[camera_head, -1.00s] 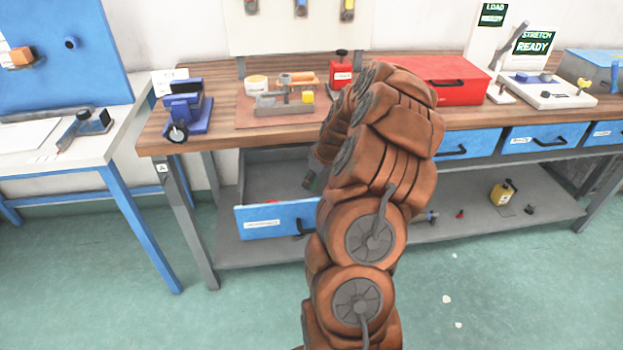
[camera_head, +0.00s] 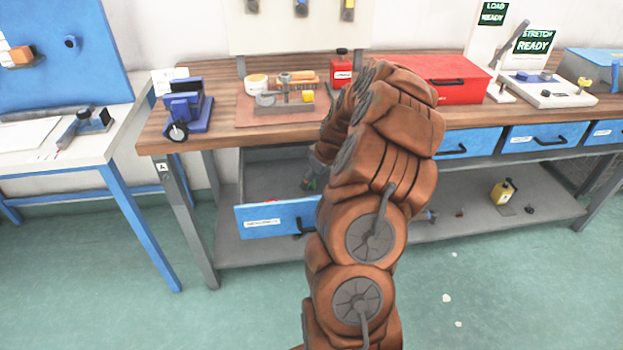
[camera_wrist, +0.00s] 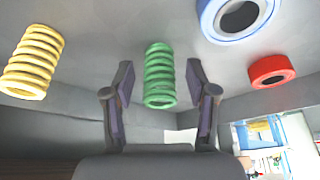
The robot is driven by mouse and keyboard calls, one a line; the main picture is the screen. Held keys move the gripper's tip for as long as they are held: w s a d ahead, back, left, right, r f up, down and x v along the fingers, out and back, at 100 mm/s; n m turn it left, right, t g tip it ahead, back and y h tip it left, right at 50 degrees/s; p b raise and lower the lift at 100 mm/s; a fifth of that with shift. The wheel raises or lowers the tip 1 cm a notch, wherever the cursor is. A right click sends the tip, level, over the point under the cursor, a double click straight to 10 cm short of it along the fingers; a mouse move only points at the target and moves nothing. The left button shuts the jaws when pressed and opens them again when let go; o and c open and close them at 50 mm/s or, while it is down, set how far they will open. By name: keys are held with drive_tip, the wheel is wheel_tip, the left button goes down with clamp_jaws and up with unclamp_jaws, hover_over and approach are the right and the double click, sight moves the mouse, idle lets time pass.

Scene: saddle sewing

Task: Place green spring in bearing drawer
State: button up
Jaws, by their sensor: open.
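The green spring (camera_wrist: 159,76) is between the two spread fingers of my gripper (camera_wrist: 160,92) in the wrist view, with a gap on each side. My gripper is open. The drawer's label is too small to read. In the wrist view a yellow spring (camera_wrist: 33,62) is to the left, and a blue-rimmed bearing (camera_wrist: 205,16) and a red ring (camera_wrist: 271,71) are to the right, all against a grey surface.
My arm hides the drawer's right part in the head view. The wooden benchtop (camera_head: 225,137) is above the drawer, with a red box (camera_head: 440,82) on it. A yellow bottle (camera_head: 503,191) stands on the lower shelf (camera_head: 460,222). Grey walls enclose the wrist view's lower part.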

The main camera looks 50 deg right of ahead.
drive_tip(key=b+v, duration=0.1)
drive_tip(key=v, duration=1.1)
drive_tip(key=s+a+r+n+g+y, duration=0.1)
drive_tip(key=s+a+r, duration=0.1)
drive_tip(key=a, duration=1.1)
drive_tip(key=s+a+r+g, duration=0.1)
drive_tip(key=a+r+g, duration=0.1)
drive_tip(key=a, duration=1.1)
drive_tip(key=s+a+m+g, duration=0.1)
drive_tip(key=s+a, duration=0.5)
drive_tip(key=s, duration=0.5)
drive_tip(key=s+a+f+m+g+h, duration=0.1)
drive_tip(key=s+a+g, duration=0.1)
drive_tip(key=s+a, duration=0.4)
drive_tip(key=s, duration=0.5)
drive_tip(key=shift+s+f+m+h, duration=0.25)
drive_tip(key=shift+s+m+h, duration=0.05)
drive_tip(key=shift+s, duration=0.05)
wheel_tip(320, 180, up, 10)
drive_tip(key=p, duration=0.9)
drive_tip(key=shift+r+p, duration=0.2)
drive_tip(key=shift+p, duration=0.1)
